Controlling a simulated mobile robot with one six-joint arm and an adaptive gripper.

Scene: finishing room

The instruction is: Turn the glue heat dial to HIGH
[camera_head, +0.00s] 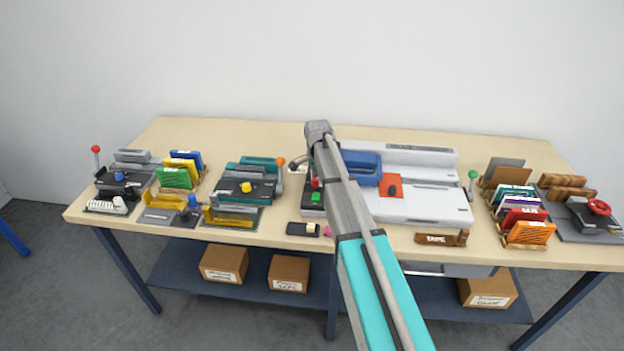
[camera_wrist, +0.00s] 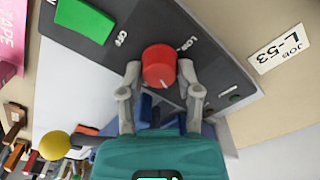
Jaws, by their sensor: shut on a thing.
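The red dial (camera_wrist: 159,66) sits on a dark control panel (camera_wrist: 215,72) in the wrist view. My gripper (camera_wrist: 160,72) is shut on it, with one grey finger on each side. A small pale mark shows on the dial's edge, on the side toward my gripper. Small white labels stand on the panel around the dial, but I cannot read which is HIGH. In the head view the red dial (camera_head: 316,183) shows in part beside my arm, which hides much of the machine. My gripper is not clear there.
A yellow ball (camera_wrist: 54,145) is at the lower left.

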